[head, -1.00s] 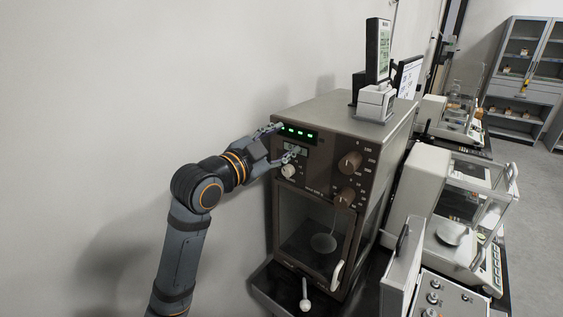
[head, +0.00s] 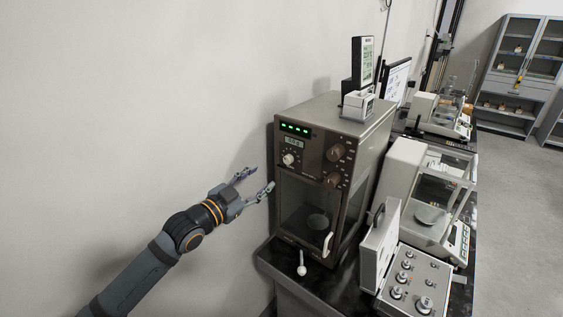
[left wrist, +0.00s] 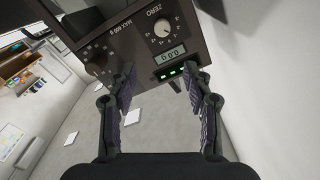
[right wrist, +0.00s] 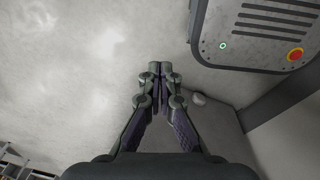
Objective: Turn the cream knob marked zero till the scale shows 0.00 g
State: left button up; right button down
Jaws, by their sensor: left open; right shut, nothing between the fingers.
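The brown scale (head: 318,135) stands against the wall, with a lit green row over a small display (head: 293,141). In the left wrist view the display (left wrist: 170,56) is upside down and seems to show zeros. The cream knob (head: 288,159), marked ZERO, sits below the display; it also shows in the left wrist view (left wrist: 163,31). My left gripper (head: 259,181) is open and empty, left of the scale's front and apart from the knob. My right gripper (right wrist: 160,72) is shut and empty over the floor, outside the head view.
Two brown knobs (head: 336,152) lie right of the cream one. A glass door with a white handle (head: 328,243) is below. A white lever (head: 301,264), an open weight case (head: 409,281) and a white balance (head: 405,170) stand on the dark table. The wall is close behind.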

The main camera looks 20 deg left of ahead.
aim_at(286, 161)
pick_arm(q)
jog(key=x, duration=0.4)
jog(key=f+x, duration=0.1)
jog(key=x, duration=0.3)
jog(key=a+p+x, duration=0.1)
jog(key=x, duration=0.2)
jog(key=shift+w+d+f, duration=0.15)
jog(key=shift+w, duration=0.45)
jog(key=shift+w+f, duration=0.1)
jog(key=shift+w, duration=0.25)
jog(key=shift+d, duration=0.1)
jog(key=c, duration=0.8)
grip_shut()
pick_arm(e)
jog(key=w, duration=0.1)
jog(key=w+r, duration=0.1)
jog(key=w, duration=0.1)
jog(key=shift+r, duration=0.1)
